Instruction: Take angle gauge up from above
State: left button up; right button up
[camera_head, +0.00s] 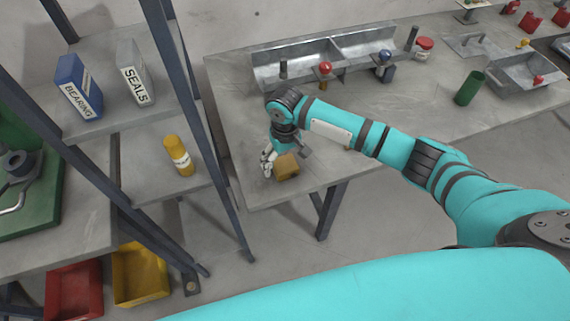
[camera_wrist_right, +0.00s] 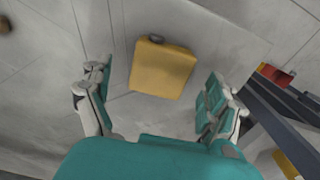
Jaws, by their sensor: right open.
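The angle gauge seems to be the small yellow-brown block (camera_head: 287,166) at the near left corner of the grey workbench. In the right wrist view the yellow block (camera_wrist_right: 161,68) lies ahead of and between the spread fingers, apart from both. My right gripper (camera_head: 268,164) is open and empty, pointing down over that corner, close beside the block in the head view. It also shows in the right wrist view (camera_wrist_right: 157,88). Whether any finger touches the block in the head view is hard to tell. My left gripper is not in view.
The workbench (camera_head: 235,110) carries a metal trough (camera_head: 340,60), a red knob (camera_head: 325,69), a blue-topped part (camera_head: 385,58) and a green cylinder (camera_head: 469,88). A shelf rack at left holds a blue box (camera_head: 78,86), a grey box (camera_head: 133,72) and a yellow bottle (camera_head: 178,155).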

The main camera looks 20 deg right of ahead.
jog(key=shift+f, duration=1.25)
jog(key=c, duration=1.5)
jog(key=shift+c, duration=0.2)
jog(key=shift+r, duration=0.1)
